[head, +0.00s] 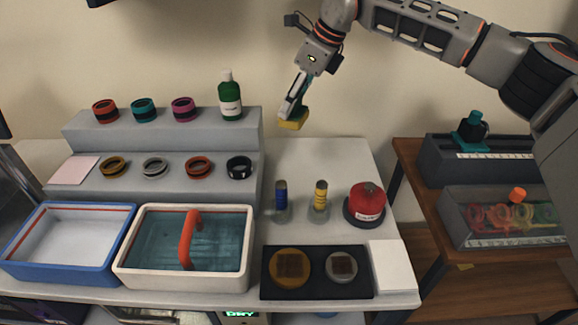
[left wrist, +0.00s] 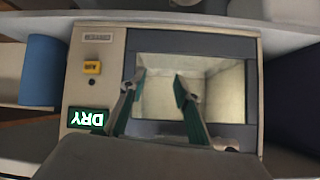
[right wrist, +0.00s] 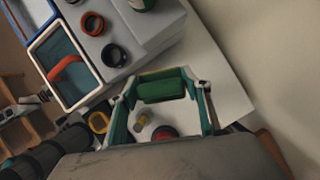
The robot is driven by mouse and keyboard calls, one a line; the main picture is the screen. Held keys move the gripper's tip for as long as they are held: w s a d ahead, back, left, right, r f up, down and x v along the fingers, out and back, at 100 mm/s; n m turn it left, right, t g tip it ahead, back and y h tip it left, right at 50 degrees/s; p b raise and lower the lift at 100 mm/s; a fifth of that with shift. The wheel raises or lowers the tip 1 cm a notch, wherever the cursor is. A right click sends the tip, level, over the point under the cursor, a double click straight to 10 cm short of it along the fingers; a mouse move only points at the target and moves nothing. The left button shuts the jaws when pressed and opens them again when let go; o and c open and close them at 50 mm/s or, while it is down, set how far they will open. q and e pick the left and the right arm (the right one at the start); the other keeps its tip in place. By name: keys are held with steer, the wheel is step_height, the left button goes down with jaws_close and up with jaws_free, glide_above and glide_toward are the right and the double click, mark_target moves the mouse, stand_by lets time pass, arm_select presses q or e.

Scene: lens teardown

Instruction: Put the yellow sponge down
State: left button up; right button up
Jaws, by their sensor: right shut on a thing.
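The yellow sponge (head: 293,123) is held in my right gripper (head: 294,106), up in the air above the back of the white table. In the right wrist view the sponge's green side (right wrist: 162,89) shows between the two fingers, with a thin yellow edge. The sponge is clear of the table. My left gripper (left wrist: 160,78) shows only in the left wrist view. Its fingers are apart and empty, in front of a grey box (left wrist: 95,55) with a window and a lit DRY sign.
A grey stepped stand (head: 150,133) with several rings and a green bottle (head: 230,97) is to the left. Two bottles (head: 281,203) (head: 320,200), a red-topped container (head: 367,202) and a black mat (head: 312,293) stand in front. The table's back right (head: 330,155) is free.

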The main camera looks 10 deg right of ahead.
steer(key=shift+w+f, duration=0.1)
steer(key=shift+f, duration=0.3)
step_height(320, 180, down, 19)
steer(key=shift+f+b, duration=0.1)
steer(key=shift+b, duration=0.3)
steer(key=o, duration=1.2)
steer(key=shift+o, duration=0.2)
steer(key=v, duration=1.2)
steer(key=shift+p, duration=0.35)
steer(key=shift+s, duration=0.25)
